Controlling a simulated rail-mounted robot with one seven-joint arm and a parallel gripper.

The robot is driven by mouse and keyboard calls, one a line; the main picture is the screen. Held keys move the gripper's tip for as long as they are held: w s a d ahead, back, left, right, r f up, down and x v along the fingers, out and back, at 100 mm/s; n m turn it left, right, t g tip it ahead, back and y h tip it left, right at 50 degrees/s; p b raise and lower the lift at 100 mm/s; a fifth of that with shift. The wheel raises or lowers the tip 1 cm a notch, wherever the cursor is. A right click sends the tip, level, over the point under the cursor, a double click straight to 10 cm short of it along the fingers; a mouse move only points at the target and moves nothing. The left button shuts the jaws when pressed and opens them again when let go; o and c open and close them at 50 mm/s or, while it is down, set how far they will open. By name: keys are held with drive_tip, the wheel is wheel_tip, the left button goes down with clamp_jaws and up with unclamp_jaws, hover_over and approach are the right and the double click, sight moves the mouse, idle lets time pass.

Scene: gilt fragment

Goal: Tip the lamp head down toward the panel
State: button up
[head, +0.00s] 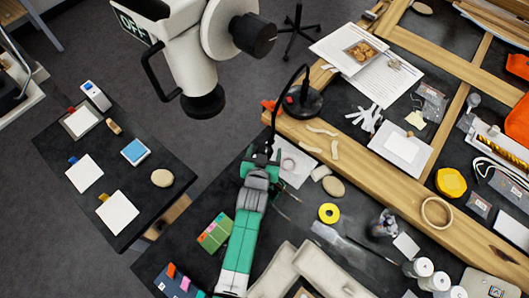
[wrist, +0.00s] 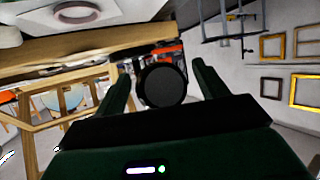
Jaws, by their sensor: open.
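A black desk lamp (head: 304,102) stands on a round base with a red switch. Its thin neck (head: 282,92) arches over to the left and comes down at my gripper (head: 264,153). A round black disc (wrist: 162,86), seemingly the lamp head, shows between the two green fingers of my gripper (wrist: 161,76) in the wrist view. The fingers are apart on either side of it; I cannot tell whether either touches it. In the head view the lamp head is small and partly lost against my gripper. A small gilded piece (head: 362,51) lies on white sheets; I cannot tell whether it is the panel.
A white sheet with a ring (head: 295,164) lies beside my gripper. A wooden frame (head: 385,175) crosses the right side.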

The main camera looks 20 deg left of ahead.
drive_tip(key=c, duration=1)
drive_tip(key=f+b, duration=0.1)
drive_tip(key=b, duration=0.2)
drive_tip(key=shift+f+t, duration=0.25)
drive_tip(key=shift+t, duration=0.15)
drive_tip(key=shift+w+f+t+b, duration=0.1)
drive_tip(key=shift+t+b, duration=0.4)
drive_tip(key=shift+b, duration=0.65)
drive_tip(key=shift+n, duration=0.3)
drive_tip(key=shift+w+r+t, duration=0.1)
drive_tip(key=shift+r+t, duration=0.2)
drive_tip(key=shift+r, duration=0.05)
drive_tip(key=o, duration=1)
